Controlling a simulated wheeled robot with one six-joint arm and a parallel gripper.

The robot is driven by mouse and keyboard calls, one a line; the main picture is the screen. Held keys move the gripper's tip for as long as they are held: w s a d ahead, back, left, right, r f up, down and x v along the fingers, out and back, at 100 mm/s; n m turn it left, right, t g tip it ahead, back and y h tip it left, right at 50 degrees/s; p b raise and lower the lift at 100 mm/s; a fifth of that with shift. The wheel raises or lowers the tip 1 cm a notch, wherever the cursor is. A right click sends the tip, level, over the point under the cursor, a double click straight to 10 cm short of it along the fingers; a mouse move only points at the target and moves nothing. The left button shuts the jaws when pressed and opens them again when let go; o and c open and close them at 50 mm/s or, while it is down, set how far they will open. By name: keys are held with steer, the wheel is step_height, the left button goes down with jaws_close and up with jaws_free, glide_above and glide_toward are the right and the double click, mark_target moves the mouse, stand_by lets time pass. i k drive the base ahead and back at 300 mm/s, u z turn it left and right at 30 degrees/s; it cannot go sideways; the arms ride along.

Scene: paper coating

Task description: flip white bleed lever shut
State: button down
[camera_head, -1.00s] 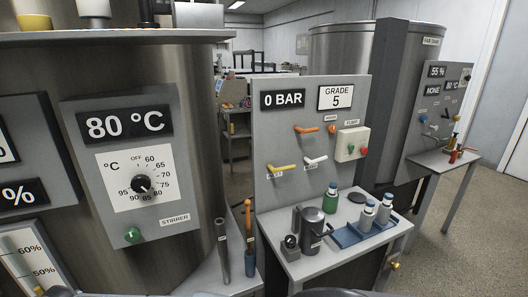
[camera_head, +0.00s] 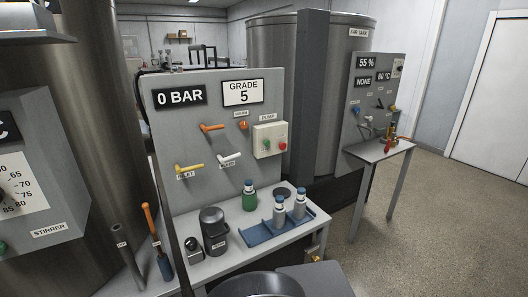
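The white bleed lever (camera_head: 230,158) is on the grey upright panel (camera_head: 190,130), just above its small label. Its handle lies close to level, pointing right and slightly up. A yellow lever (camera_head: 189,168) sits to its left and an orange lever (camera_head: 211,127) above it. The panel's display (camera_head: 180,96) reads 0 BAR. My gripper is not in view; only a dark rounded part of my own body shows at the bottom edge.
A shelf below the panel holds a dark pot (camera_head: 213,228), a green bottle (camera_head: 249,196) and a blue tray (camera_head: 262,235) with bottles. A pump box (camera_head: 269,139) is right of the lever. Clear floor (camera_head: 430,225) lies at the right.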

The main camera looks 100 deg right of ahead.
mark_target(222, 161)
steer(key=k, duration=0.4)
steer(key=z, duration=2.25)
steer(key=i, duration=0.5)
steer(key=u, duration=0.05)
